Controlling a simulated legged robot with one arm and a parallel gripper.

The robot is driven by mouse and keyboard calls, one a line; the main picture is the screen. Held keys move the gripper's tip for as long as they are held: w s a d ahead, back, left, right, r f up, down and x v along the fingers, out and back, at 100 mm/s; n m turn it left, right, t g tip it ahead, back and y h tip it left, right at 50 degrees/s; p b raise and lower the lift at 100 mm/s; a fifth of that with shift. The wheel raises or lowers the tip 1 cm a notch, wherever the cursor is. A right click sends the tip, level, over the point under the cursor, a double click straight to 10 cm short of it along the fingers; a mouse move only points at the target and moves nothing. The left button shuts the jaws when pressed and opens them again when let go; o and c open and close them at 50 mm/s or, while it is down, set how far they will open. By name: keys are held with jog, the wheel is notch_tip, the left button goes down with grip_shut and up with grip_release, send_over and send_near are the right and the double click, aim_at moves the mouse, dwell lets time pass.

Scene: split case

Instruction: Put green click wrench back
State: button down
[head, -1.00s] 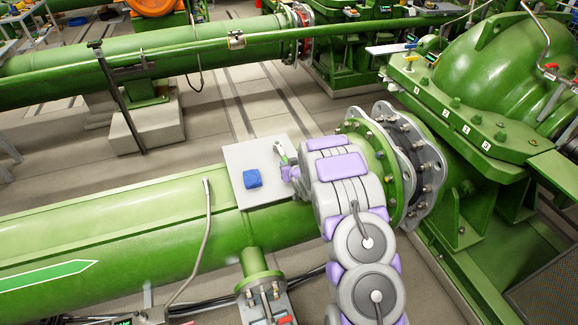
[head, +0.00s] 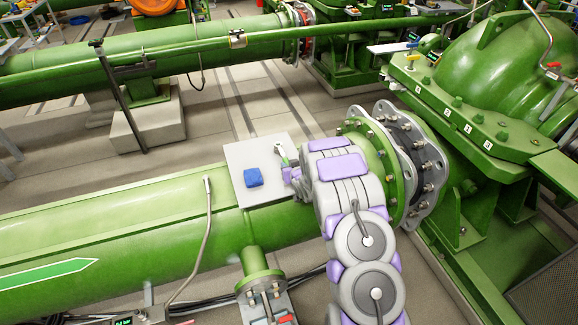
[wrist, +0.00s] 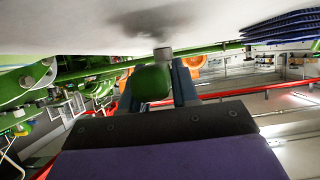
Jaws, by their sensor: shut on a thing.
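The green click wrench (head: 284,160) is in my gripper, over the right part of a light grey plate (head: 236,157) on the big green pipe. In the wrist view its green handle (wrist: 152,84) sits between my gripper's fingers (wrist: 157,88), with a grey metal end beyond it close to the pale plate surface (wrist: 70,22). I cannot tell whether that end touches the plate. My gripper (head: 287,167) is shut on the wrench and largely hidden by my arm in the head view.
A folded blue cloth (head: 254,178) lies on the plate left of my gripper; it also shows in the wrist view (wrist: 280,27). The bolted flange (head: 385,160) stands close to the right of my arm. A thin upright hose (head: 208,225) rises left of the plate.

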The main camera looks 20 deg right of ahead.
jog(key=shift+c, duration=1.4)
grip_release()
jog(key=shift+s, duration=0.1)
jog(key=shift+s+r, duration=0.35)
jog(key=shift+s, duration=0.1)
jog(key=shift+p+v, duration=0.55)
jog(key=shift+v, duration=1.7)
jog(key=shift+s+f, duration=0.1)
jog(key=shift+f, duration=0.05)
